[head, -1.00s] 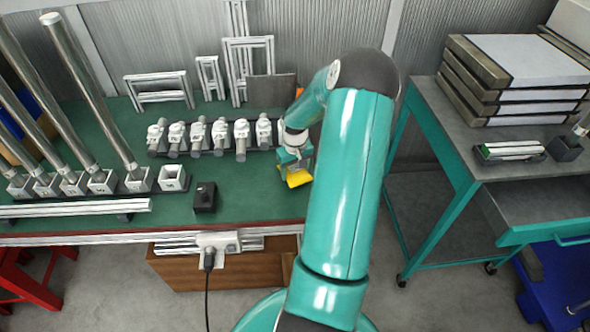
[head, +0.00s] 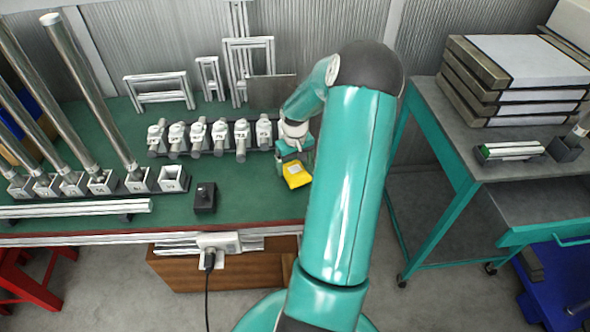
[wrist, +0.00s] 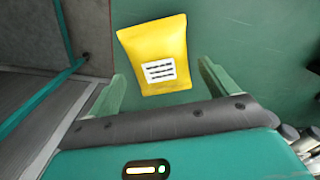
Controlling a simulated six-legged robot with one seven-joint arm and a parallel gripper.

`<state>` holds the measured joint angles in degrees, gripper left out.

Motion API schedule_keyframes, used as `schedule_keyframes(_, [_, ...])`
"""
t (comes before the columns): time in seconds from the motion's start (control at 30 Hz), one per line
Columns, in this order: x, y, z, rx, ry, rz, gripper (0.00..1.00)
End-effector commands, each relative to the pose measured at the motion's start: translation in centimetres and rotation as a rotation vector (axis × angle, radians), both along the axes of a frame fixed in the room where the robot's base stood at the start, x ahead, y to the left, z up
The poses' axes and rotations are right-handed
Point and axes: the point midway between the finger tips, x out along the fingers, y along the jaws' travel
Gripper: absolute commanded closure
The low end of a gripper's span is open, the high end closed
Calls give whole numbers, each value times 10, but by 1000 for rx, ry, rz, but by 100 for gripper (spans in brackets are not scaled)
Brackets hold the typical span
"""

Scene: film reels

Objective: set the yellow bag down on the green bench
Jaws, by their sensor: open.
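The yellow bag (head: 296,174) lies on the green bench (head: 240,190), near its right end. In the wrist view the bag (wrist: 157,55) lies flat with its white label facing up, on the green bench top (wrist: 235,30). My gripper (wrist: 160,82) is open, its two green fingers spread on either side of the bag's near end and apart from it. In the head view my gripper (head: 293,154) is just behind the bag, and my arm hides the bench's right edge.
A row of white clamp fittings (head: 210,137) stands behind and left of the bag. A small black box (head: 205,197) sits to the left near the front edge. A teal cart (head: 460,150) with stacked cases is at right. Bench between box and bag is clear.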

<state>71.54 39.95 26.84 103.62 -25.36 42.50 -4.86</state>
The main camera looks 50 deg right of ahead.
Motion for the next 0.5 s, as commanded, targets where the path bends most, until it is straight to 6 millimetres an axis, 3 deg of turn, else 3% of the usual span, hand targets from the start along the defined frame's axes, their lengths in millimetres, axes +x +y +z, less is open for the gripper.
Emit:
schedule_keyframes(0.1, [0,-1,29,-5,-2,-1,15])
schedule_keyframes(0.3, [0,-1,68,-5,-2,0,15])
schedule_keyframes(0.5, [0,0,85,-1,0,0,15])
